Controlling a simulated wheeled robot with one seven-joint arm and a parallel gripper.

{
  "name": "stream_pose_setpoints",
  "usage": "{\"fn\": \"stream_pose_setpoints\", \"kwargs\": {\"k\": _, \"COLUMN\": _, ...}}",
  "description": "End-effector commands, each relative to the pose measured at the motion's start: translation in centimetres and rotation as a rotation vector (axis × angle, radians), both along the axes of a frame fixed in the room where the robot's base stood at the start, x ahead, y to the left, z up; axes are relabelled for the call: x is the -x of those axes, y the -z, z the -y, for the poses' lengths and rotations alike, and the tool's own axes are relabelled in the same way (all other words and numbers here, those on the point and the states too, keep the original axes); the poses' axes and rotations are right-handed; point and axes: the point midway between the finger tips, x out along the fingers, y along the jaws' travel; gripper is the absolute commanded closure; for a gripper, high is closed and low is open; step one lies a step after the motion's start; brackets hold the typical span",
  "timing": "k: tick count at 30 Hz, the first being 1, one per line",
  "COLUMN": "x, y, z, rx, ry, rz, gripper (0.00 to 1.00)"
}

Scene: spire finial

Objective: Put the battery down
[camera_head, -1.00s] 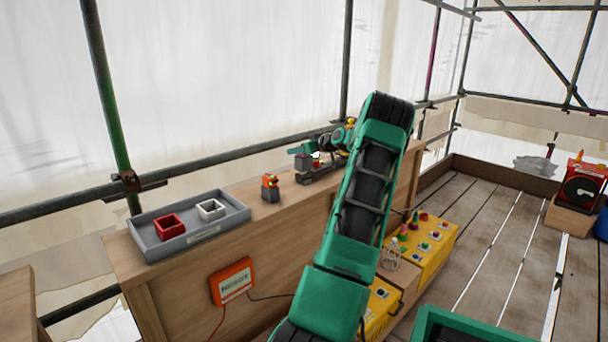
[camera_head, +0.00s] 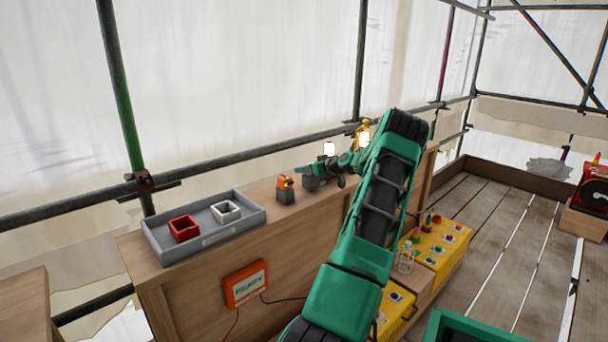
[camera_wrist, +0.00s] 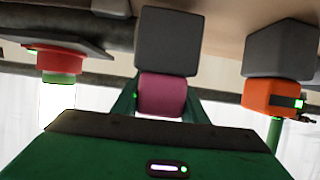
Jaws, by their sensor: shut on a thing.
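The battery (camera_wrist: 166,42) has a dark grey block body and a magenta part (camera_wrist: 162,95) in the wrist view. My gripper (camera_wrist: 161,100) is shut on the magenta part, one green finger on each side. The grey end points at the pale wooden surface at the top of that view; I cannot tell whether it touches. In the head view my gripper (camera_head: 306,170) is low over the wooden counter (camera_head: 240,240), with a dark grey block (camera_head: 316,183) beneath it.
An orange-topped grey unit (camera_head: 285,190) with a green light stands just left of my gripper; it also shows in the wrist view (camera_wrist: 270,97). A grey tray (camera_head: 160,250) holds a red (camera_head: 184,229) and a white (camera_head: 226,211) square cup. A yellow lantern (camera_head: 363,135) stands behind.

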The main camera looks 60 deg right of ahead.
Motion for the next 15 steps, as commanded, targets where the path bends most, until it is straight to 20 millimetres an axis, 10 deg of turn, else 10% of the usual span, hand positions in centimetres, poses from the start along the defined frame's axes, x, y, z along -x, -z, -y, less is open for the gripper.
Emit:
{"fn": "stream_pose_setpoints", "kwargs": {"k": 13, "x": -0.03, "y": 1.57, "z": -0.01, "rx": 0.001, "ry": 0.000, "rz": 0.001, "gripper": 0.95}}
{"fn": "stream_pose_setpoints", "kwargs": {"k": 14, "x": 0.00, "y": 1.59, "z": -0.01, "rx": 0.000, "ry": 0.000, "rz": 0.000, "gripper": 0.54}}
{"fn": "stream_pose_setpoints", "kwargs": {"k": 15, "x": 0.00, "y": 1.58, "z": -0.01, "rx": 0.000, "ry": 0.000, "rz": 0.000, "gripper": 0.44}}
